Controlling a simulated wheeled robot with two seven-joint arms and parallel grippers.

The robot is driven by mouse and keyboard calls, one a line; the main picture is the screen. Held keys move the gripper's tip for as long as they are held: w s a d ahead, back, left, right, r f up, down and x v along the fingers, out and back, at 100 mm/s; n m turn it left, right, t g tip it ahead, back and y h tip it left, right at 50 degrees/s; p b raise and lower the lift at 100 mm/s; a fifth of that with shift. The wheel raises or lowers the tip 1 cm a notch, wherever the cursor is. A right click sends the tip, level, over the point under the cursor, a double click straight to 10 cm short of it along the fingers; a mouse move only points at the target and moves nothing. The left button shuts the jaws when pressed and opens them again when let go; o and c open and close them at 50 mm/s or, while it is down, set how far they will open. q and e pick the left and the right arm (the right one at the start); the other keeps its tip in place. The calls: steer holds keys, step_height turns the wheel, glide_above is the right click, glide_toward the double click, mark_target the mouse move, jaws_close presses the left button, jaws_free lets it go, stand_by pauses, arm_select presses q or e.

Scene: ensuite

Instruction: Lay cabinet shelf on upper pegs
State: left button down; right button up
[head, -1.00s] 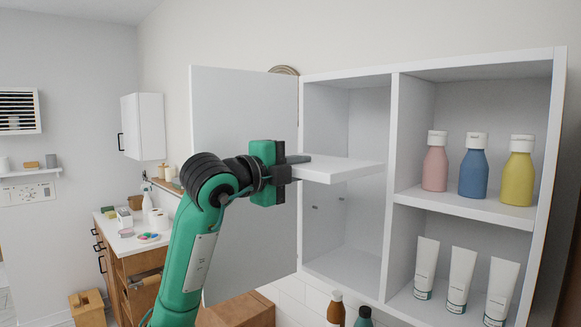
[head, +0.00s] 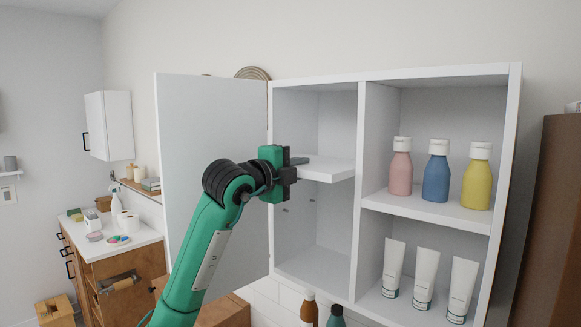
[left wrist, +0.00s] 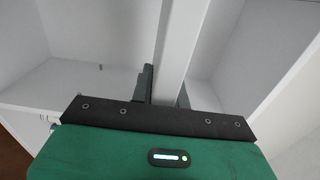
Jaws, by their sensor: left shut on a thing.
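My left gripper (head: 290,170) is shut on the near edge of the white cabinet shelf (head: 328,169). It holds the shelf roughly level in the opening of the left compartment of the white wall cabinet (head: 440,76). In the left wrist view the shelf (left wrist: 180,45) stands edge-on between the fingers (left wrist: 163,90). Small dark pegs (head: 285,210) show on the left compartment's wall below the shelf. I cannot tell whether the shelf touches any upper pegs, as it and the gripper hide that area. My right gripper is out of view.
The cabinet door (head: 210,165) stands open behind my left arm. The right compartment holds pink, blue and yellow bottles (head: 436,176) above several white tubes (head: 425,280). Brown and teal bottles (head: 309,310) stand below the cabinet. A counter (head: 110,240) is at left.

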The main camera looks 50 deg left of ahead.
mark_target(324, 159)
arm_select(q)
steer(key=shift+w+a+p, duration=0.15)
steer(key=shift+w+p, duration=0.3)
steer(key=shift+w, duration=1.15)
steer(key=shift+w+a+p, duration=0.2)
steer(key=shift+w+p, duration=0.2)
steer(key=shift+w, duration=1.2)
steer(key=shift+w+a+p, duration=0.15)
steer(key=shift+w+p, duration=0.3)
steer(key=shift+w, duration=1.15)
steer(key=shift+b, duration=0.55)
steer(key=shift+f+b, duration=0.55)
steer(key=shift+b, duration=0.05)
steer(key=c, duration=1.3)
jaws_free()
steer(key=shift+s, duration=0.1)
steer(key=shift+f, duration=0.1)
steer(key=s+b, duration=0.2)
steer(key=s, duration=0.2)
steer(key=s+d+b, duration=0.1)
steer(key=s, duration=0.3)
steer(key=s+b, duration=0.2)
steer(key=s, duration=0.2)
steer(key=shift+s+d+b, duration=0.2)
steer(key=shift+d+b, duration=0.05)
steer(key=shift+b, duration=0.1)
steer(key=shift+s, duration=0.7)
